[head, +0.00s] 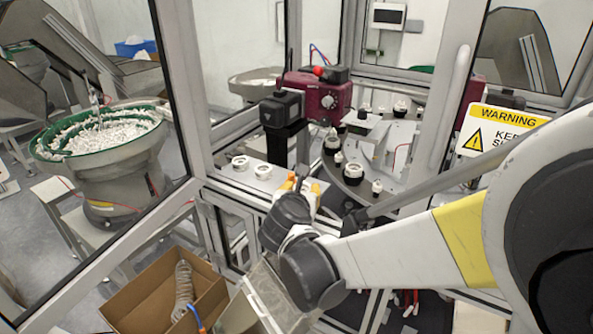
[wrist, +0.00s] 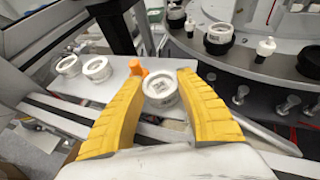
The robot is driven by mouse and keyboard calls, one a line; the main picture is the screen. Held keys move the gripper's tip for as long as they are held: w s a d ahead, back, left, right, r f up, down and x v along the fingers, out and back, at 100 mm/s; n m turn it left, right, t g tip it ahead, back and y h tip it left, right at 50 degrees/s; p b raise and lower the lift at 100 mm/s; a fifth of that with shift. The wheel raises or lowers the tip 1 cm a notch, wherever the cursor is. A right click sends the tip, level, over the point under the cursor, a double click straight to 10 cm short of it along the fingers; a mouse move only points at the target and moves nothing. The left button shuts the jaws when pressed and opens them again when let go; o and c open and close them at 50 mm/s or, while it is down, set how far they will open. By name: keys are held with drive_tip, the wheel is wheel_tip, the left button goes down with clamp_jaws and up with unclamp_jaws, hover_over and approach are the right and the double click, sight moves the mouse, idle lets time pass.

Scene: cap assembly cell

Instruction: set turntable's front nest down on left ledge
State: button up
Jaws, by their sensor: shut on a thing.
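My gripper (wrist: 159,80) has its two yellow fingers shut on a white round cap (wrist: 161,91) with dark marks on its top. The cap is upright at the right part of the left ledge (wrist: 113,86); I cannot tell whether it touches the ledge. In the head view my gripper (head: 302,184) is beside the right end of the ledge (head: 232,176), and the cap is not clearly visible. The turntable (wrist: 245,66) is to the right, with black nests such as one (wrist: 218,39) holding a white ring.
Two white rings, one (wrist: 68,65) left of the other (wrist: 97,68), stand on the ledge. A maroon unit (head: 318,95) stands behind. A frame post (head: 182,90) is at left, a cardboard box (head: 150,303) below.

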drive_tip(key=shift+s, duration=0.1)
drive_tip(key=o, duration=1.1)
drive_tip(key=shift+f, duration=0.1)
drive_tip(key=shift+r, duration=0.2)
drive_tip(key=p+v, duration=0.2)
drive_tip(key=v, duration=1)
